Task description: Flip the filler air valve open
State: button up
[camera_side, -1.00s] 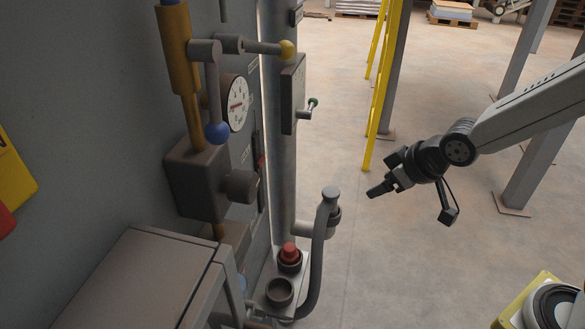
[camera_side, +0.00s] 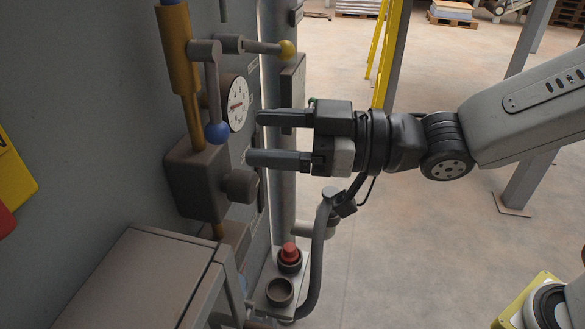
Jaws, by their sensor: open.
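A lever with a blue ball (camera_side: 217,132) hangs straight down beside the brass-coloured pipe (camera_side: 192,118). A second lever with a yellow ball (camera_side: 286,49) points right, roughly level, above the gauge. The picture does not show which handle is the filler air valve. My gripper (camera_side: 254,138) is open and empty, its two fingers pointing left towards the panel. In the picture its tips are right of the blue ball, with a gap, and below the yellow ball. A small green-knobbed handle is almost fully hidden behind my gripper.
A round white gauge (camera_side: 238,104) is on the panel behind the levers. A dark round knob (camera_side: 241,186) sits just below my lower finger. A red button (camera_side: 290,254) and a bent grey hose (camera_side: 319,257) are lower down. Open floor lies to the right.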

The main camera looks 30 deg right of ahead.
aim_at(208, 156)
jog(key=shift+w+a, duration=0.1)
jog(key=shift+x, duration=3.7)
jog(key=shift+w, duration=0.1)
grip_shut()
jog(key=shift+f, duration=0.1)
